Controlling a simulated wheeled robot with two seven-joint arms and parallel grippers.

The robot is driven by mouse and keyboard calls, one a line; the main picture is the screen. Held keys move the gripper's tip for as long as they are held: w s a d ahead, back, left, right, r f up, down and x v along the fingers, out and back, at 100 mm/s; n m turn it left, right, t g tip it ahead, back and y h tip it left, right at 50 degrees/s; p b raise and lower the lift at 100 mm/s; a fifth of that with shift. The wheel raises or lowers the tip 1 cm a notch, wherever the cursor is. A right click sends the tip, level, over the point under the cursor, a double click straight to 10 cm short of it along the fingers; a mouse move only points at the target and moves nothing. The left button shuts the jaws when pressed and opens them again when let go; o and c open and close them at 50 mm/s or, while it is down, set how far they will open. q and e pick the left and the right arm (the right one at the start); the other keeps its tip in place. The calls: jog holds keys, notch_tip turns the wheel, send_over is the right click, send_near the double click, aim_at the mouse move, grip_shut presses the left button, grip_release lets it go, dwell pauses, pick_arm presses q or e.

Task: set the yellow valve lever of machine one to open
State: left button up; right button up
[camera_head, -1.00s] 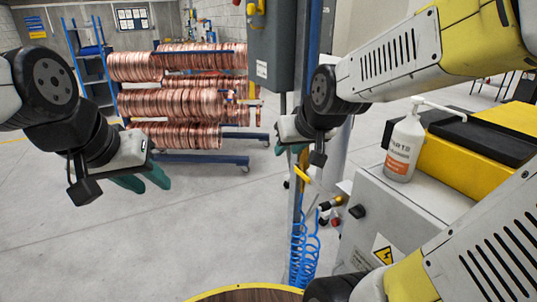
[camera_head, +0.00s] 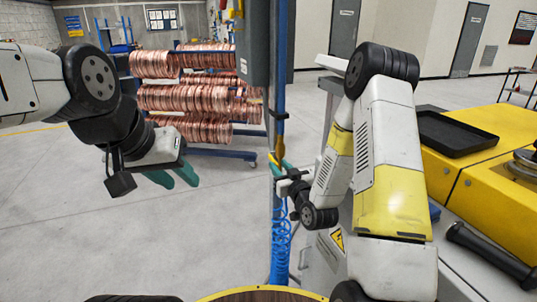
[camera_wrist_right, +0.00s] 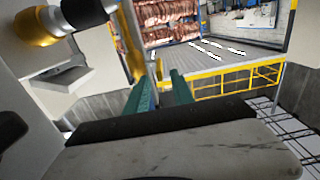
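The yellow valve lever (camera_head: 281,145) shows as a small yellow piece on the blue post, partly hidden by my right gripper. In the right wrist view, a yellow strip (camera_wrist_right: 134,45) stands upright just beyond the left fingertip; it looks like the lever. My right gripper (camera_head: 281,168) is at the post, right by the lever. Its green fingers (camera_wrist_right: 160,85) are apart, with a gap between them. I cannot tell whether a finger touches the lever. My left gripper (camera_head: 173,176) hangs open and empty at the left, far from the post.
The blue post (camera_head: 279,90) carries coiled blue hoses (camera_head: 281,235) below the lever. Copper coils (camera_head: 185,98) stand on a rack behind. A yellow machine top with a black tray (camera_head: 455,133) is at the right. Floor at left is clear.

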aim_at(270, 156)
jog(key=x, duration=0.7)
jog(key=shift+w+a+f, duration=0.1)
jog(key=shift+w+a, duration=0.05)
jog(key=shift+w, duration=0.2)
grip_shut()
jog(key=shift+a, duration=0.1)
